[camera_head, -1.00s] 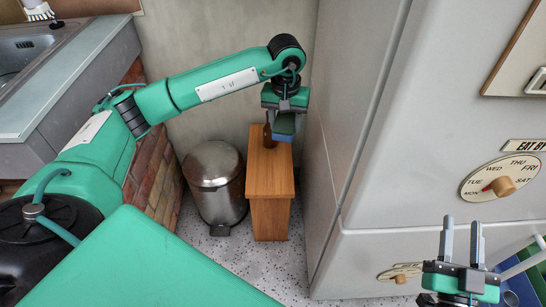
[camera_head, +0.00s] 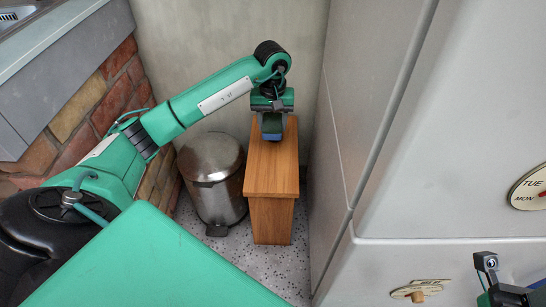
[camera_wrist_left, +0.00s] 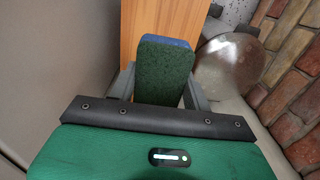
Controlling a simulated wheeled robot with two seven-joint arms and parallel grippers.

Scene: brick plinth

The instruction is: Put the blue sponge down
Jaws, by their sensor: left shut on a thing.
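My left gripper (camera_head: 271,130) is over the far part of a narrow wooden stand (camera_head: 270,180). It is shut on the blue sponge (camera_head: 271,137), of which only a small blue edge shows in the head view. In the left wrist view the sponge (camera_wrist_left: 163,75) sits between the two fingers, its dark green scouring face towards the camera and a blue edge at its far end. The wooden top (camera_wrist_left: 150,22) lies behind it. I cannot tell whether the sponge touches the wood. My right gripper (camera_head: 490,270) is partly visible at the lower right edge.
A metal pedal bin (camera_head: 213,180) stands just left of the stand. The large pale fridge (camera_head: 400,150) is close on the right. A brick wall (camera_head: 85,110) is under the counter at left. The near part of the stand's top is bare.

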